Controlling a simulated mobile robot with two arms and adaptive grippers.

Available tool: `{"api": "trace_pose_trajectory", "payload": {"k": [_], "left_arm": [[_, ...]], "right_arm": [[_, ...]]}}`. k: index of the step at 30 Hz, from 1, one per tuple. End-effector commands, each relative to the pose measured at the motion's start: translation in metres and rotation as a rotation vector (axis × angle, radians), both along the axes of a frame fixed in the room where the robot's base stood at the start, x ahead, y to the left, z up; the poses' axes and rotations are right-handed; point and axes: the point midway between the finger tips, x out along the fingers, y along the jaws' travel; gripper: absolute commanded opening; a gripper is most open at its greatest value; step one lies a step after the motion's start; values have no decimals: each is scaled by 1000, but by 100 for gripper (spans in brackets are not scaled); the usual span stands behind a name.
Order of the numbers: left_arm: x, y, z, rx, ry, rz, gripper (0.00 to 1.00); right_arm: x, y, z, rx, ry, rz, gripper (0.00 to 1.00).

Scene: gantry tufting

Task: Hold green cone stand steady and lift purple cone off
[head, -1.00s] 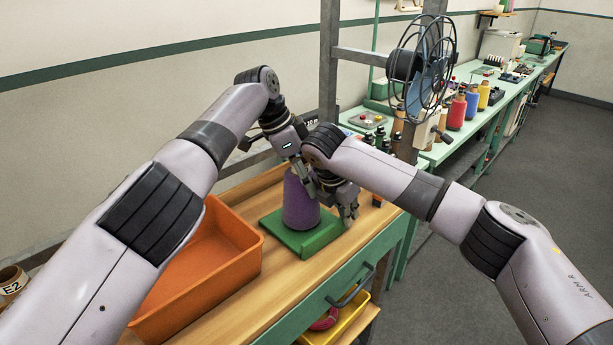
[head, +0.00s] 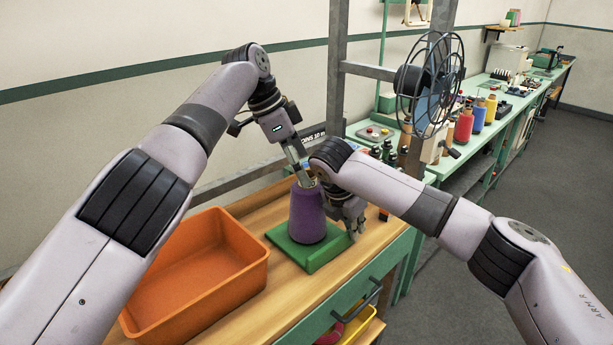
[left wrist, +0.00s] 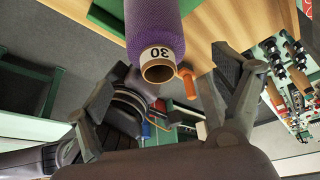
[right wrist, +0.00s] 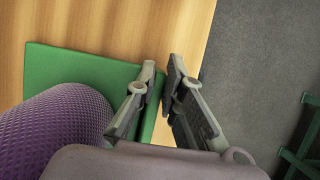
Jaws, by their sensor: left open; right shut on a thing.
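The purple cone (head: 307,215) stands upright on the green cone stand (head: 322,255) on the wooden bench. In the left wrist view, the cone (left wrist: 153,30) shows its open top end with a "30" label. My left gripper (head: 300,178) is open above the cone's top, with its fingers apart on either side of the cone in the left wrist view (left wrist: 165,95). My right gripper (head: 354,232) is shut on the green stand's edge; in the right wrist view its fingers close on the stand (right wrist: 150,100) beside the cone.
An orange bin (head: 195,275) sits on the bench left of the stand. A metal post and wire reel (head: 430,85) stand behind on the right. A yellow tray (head: 360,325) is below the bench's front edge.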

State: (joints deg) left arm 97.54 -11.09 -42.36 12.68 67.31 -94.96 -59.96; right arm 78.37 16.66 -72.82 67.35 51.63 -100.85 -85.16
Motion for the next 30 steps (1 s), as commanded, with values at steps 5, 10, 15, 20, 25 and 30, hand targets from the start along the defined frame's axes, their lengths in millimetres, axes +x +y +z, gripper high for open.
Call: {"api": "trace_pose_trajectory", "payload": {"k": [5,10,15,20,25,30], "left_arm": [[0,2,2,-16,4,-2,87],[6,6,-13,-170,15,-21,87],[10,26,-26,-434,4,-30,87],[4,59,-29,-636,-29,-15,87],[-6,86,-26,-756,-64,-4,87],[-11,92,-25,-797,-77,-2,87]], "right_arm": [[0,0,1,1,-1,0,0],[0,0,1,1,-1,0,0],[0,0,1,1,-1,0,0],[0,0,1,1,-1,0,0],[0,0,0,0,0,1,0],[0,0,1,1,-1,0,0]]}}
